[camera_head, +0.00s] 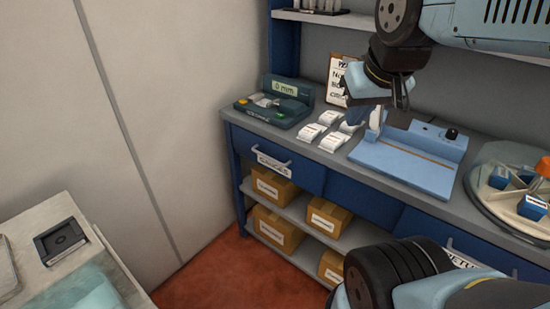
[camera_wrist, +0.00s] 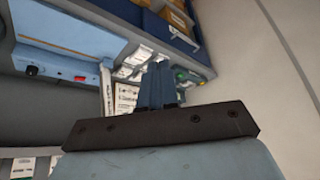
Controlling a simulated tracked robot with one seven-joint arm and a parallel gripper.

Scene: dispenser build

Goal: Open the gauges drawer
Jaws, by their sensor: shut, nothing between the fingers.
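The gauges drawer (camera_head: 300,172) is the left blue front under the workbench top in the head view. Its pale, labelled handle (camera_head: 271,162) sits near the upper left of that front. The drawer looks closed, its front in line with the bench. My gripper (camera_head: 377,119) is above the worktop, up and to the right of the drawer, and does not touch the handle. In the wrist view its blue fingers (camera_wrist: 158,84) are together with nothing between them.
A blue device (camera_head: 410,160) stands below and right of my gripper, with white packets (camera_head: 322,132) and a green gauge unit (camera_head: 280,100) to its left. A round tray (camera_head: 482,190) is at right. Cardboard boxes (camera_head: 274,187) fill the shelves below. Red floor before the drawer is open.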

